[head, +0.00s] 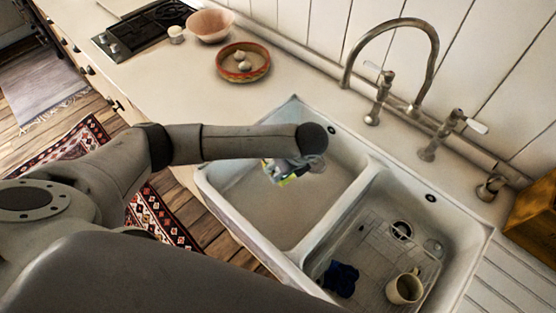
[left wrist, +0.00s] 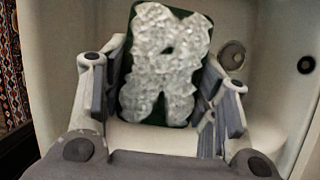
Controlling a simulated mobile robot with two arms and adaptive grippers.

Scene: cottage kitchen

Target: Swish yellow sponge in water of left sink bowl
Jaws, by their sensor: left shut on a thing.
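My left gripper (head: 284,172) hangs inside the left sink bowl (head: 245,209), near its upper middle, and is mostly hidden by my own arm. A small yellow and green bit of the sponge (head: 286,181) shows beside its fingers. In the left wrist view the fingers (left wrist: 162,100) are closed on the sides of a dark green pad (left wrist: 127,70) covered with a whitish, glassy-looking lump; no yellow shows there. The bowl's floor looks plain and pale; I cannot make out a water surface or whether the sponge touches water. My right gripper is not in view.
A divider (head: 334,209) separates the right sink bowl, which holds a cream mug (head: 404,288) and a dark blue item (head: 340,278). A tall faucet (head: 432,60) stands behind. A terracotta dish (head: 243,76) and a pink bowl (head: 211,25) stand on the counter.

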